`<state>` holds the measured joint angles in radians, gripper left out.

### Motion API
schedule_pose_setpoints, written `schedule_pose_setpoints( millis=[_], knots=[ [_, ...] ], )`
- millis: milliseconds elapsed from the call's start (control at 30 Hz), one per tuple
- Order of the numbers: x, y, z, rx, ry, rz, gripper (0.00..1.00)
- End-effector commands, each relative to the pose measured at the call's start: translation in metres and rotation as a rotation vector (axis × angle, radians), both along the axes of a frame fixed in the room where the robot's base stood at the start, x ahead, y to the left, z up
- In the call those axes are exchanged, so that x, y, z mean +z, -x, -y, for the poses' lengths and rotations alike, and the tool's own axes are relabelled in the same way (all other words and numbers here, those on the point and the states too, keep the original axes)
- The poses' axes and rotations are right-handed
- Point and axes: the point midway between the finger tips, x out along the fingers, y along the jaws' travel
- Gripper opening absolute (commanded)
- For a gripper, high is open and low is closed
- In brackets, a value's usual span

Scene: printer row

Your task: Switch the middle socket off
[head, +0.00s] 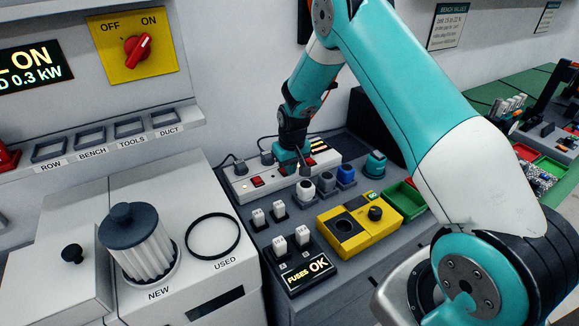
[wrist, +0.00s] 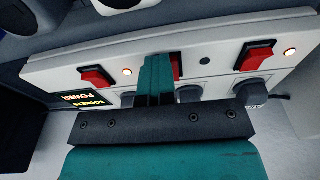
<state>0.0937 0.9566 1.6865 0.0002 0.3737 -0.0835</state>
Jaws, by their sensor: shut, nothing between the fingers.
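A white socket strip (head: 240,188) lies on the dark bench. In the wrist view the strip (wrist: 60,68) shows three red rocker switches, a left one (wrist: 97,79), a middle one (wrist: 178,66) and a right one (wrist: 256,54). The lamps beside the left and right switches glow; the lamp (wrist: 205,61) beside the middle switch is dark. My gripper (wrist: 157,62) is shut and empty, its teal fingers over the strip at the middle switch, hiding most of it. I cannot tell whether they touch it. In the head view my gripper (head: 301,170) hides the strip's middle.
Plugs and dark cords line the strip's back edge. Grey, white and blue knobs (head: 327,182) stand close in front of it.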

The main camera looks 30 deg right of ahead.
Motion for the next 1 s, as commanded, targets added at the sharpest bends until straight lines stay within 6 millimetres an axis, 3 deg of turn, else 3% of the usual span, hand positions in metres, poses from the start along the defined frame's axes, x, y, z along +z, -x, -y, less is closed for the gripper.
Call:
schedule_pose_setpoints(
  millis=[33, 767, 867, 1000],
  knots=[
    [-0.014, 0.008, -0.010, 0.020, -0.017, -0.028, 0.00],
    [-0.005, -0.012, -0.009, 0.018, -0.016, -0.010, 0.00],
    [-0.001, -0.012, -0.009, 0.018, -0.015, -0.010, 0.00],
    [0.019, -0.008, -0.007, 0.014, -0.013, -0.015, 0.00]
  ],
)
